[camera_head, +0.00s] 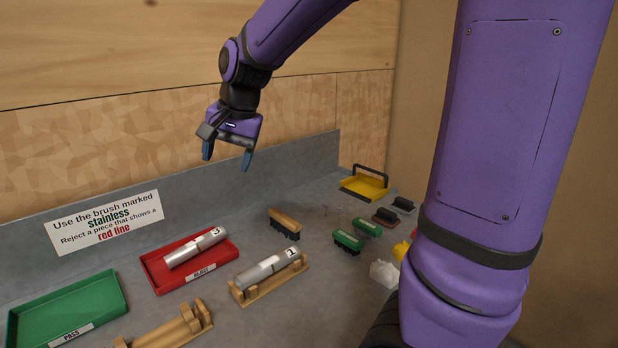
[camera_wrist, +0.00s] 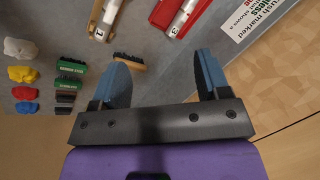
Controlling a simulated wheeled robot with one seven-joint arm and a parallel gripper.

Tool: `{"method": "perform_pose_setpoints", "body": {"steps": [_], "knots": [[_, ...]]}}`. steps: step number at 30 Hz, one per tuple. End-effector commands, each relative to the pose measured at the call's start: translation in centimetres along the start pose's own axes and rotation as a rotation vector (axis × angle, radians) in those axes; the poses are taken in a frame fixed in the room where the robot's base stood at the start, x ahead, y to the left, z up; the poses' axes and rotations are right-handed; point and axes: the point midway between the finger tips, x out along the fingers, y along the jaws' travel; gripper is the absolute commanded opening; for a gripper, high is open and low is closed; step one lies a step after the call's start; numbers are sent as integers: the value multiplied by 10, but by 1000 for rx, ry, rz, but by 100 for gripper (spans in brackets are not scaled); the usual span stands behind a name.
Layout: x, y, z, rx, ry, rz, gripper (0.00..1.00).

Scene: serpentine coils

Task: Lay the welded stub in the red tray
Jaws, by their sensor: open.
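A silver metal stub marked 3 (camera_head: 195,247) lies in the red tray (camera_head: 160,281), whose front label reads REJECT. A second silver stub (camera_head: 267,268), with a mark that looks like 1, rests on a wooden cradle (camera_head: 248,297) to the right of the tray. In the wrist view the stub in the tray (camera_wrist: 183,17) and the cradled stub (camera_wrist: 109,13) show at the top, cut by the frame edge. My gripper (camera_head: 227,160) is open and empty, raised well above the bench behind the tray. Its blue fingers (camera_wrist: 165,75) are spread apart in the wrist view.
A green PASS tray (camera_head: 65,308) is empty at left. An empty wooden cradle (camera_head: 178,330) stands in front. A wood-backed brush (camera_head: 284,222), green brushes (camera_head: 348,241), a yellow handled tray (camera_head: 364,187) and small coloured lumps lie right. A sign (camera_head: 105,222) mentions a stainless brush and red line.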

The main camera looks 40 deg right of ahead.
Motion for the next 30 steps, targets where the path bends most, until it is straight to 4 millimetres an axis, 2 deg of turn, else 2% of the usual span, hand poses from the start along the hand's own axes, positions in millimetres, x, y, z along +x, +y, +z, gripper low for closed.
{"method": "perform_pose_setpoints", "body": {"steps": [1,6,15,24,30], "knots": [[-12,8,8,-40,10,-9,69],[-40,35,38,-198,41,-20,69],[-74,85,92,-477,119,-7,69],[-86,130,137,-716,201,50,69],[-86,143,150,-787,224,77,69]]}}
